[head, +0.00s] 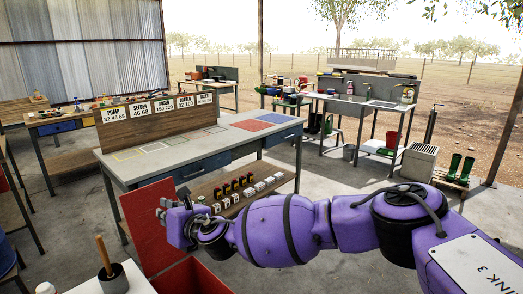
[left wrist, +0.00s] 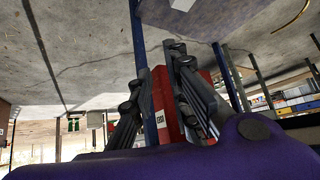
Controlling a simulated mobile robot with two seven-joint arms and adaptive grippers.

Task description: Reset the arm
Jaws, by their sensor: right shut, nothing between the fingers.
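My right arm, purple with dark bands, reaches in from the right of the head view across the front of the workbench (head: 140,172). Its gripper (head: 166,212) is at the arm's far left end, in front of a red panel (head: 150,205). It is small and partly hidden by the wrist; it is shut and holds nothing. My left arm does not show in the head view. In the left wrist view, my left gripper (left wrist: 158,62) has its two dark fingers apart, with a red surface (left wrist: 164,105) behind the gap. I see nothing gripped there.
The workbench has labelled signs (head: 155,112), coloured squares and a lower shelf with small parts. A dark pot with a wooden handle (head: 112,278) stands at the lower left. A sink table (head: 360,101) and green boots (head: 461,168) stand at the right. Concrete floor lies open between benches.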

